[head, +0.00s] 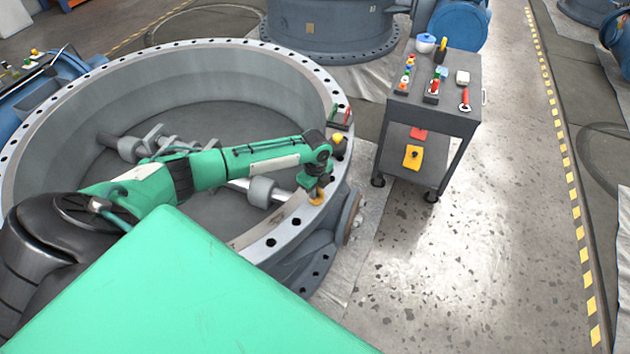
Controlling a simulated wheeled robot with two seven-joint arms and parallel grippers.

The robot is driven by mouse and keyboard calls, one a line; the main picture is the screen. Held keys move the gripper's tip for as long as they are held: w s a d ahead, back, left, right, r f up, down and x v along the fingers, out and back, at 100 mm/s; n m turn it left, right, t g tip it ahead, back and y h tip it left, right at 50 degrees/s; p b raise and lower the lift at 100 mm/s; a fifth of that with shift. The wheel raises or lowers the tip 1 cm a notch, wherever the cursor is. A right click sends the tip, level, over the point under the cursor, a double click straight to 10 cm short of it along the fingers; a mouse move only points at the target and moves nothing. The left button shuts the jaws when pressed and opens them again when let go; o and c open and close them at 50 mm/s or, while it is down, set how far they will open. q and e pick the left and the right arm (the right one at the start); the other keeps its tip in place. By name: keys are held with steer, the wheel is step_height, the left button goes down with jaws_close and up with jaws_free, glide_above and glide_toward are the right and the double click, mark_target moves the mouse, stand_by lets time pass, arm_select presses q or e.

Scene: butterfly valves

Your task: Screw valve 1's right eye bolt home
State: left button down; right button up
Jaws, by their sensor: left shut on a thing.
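The large grey valve (300,225) in front of me has a wide round flange with bolt holes all around its top. Inside it a shaft with pale hubs lies low across the bore. My left gripper (316,194) points down over the right side of the flange. It is shut on a small yellow-orange eye bolt (317,200) at the flange top. The gripper hides much of the bolt, and I cannot tell how deep it sits in its hole. My right gripper is not in view.
A yellow-topped item (338,138) and a small red-and-green item (341,115) are on the flange near my wrist. A grey tool cart (455,118) with several small items stands right of the valve. Another valve (325,30) is behind. Floor at right is clear.

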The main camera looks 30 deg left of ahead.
arm_select(q)
steer(key=m, duration=0.4)
steer(key=shift+w+m, duration=0.15)
steer(key=shift+m, duration=0.25)
steer(key=m+b, duration=0.1)
steer(key=m, duration=0.3)
steer(key=shift+w+d, duration=0.1)
steer(key=shift+d, duration=0.05)
steer(key=shift+m, duration=1.2)
steer(key=shift+m+b, duration=0.3)
steer(key=shift+m, duration=1.6)
steer(key=shift+d+m+b, duration=0.1)
steer(key=shift+m+b, duration=0.2)
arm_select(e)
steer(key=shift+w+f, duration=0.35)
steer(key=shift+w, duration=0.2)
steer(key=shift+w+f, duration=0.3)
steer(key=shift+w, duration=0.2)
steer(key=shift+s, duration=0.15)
